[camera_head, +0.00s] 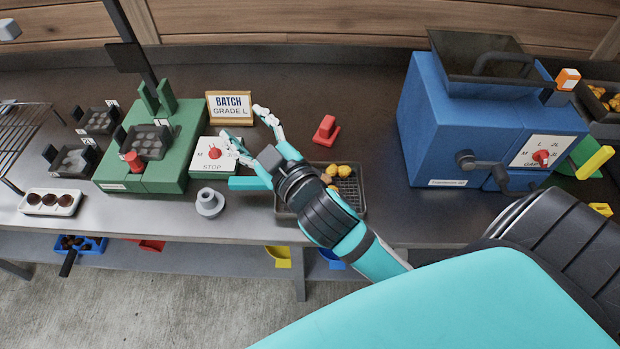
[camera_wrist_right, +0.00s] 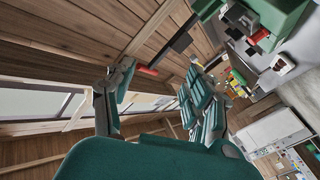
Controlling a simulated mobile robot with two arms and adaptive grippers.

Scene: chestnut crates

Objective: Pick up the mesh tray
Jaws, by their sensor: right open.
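The mesh tray (camera_head: 351,207) is a dark, shallow tray with a grid floor on the grey bench, in the middle of the head view. Several yellow-orange chestnuts (camera_head: 344,170) lie in it. My right forearm and wrist pass over its left part and hide it. My right gripper (camera_head: 246,146) is open and empty, with its fingers beyond the tray to the left, near the white STOP panel. In the right wrist view, the open fingers (camera_wrist_right: 158,92) have nothing between them, and the tray does not show. My left gripper is out of view.
A green machine (camera_head: 172,178) stands left, with a grey knob-shaped piece (camera_head: 209,204) in front. A BATCH GRADE L sign (camera_head: 230,107) and a red piece (camera_head: 326,130) stand behind. A blue machine (camera_head: 436,130) stands right. Some bench between tray and blue machine is clear.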

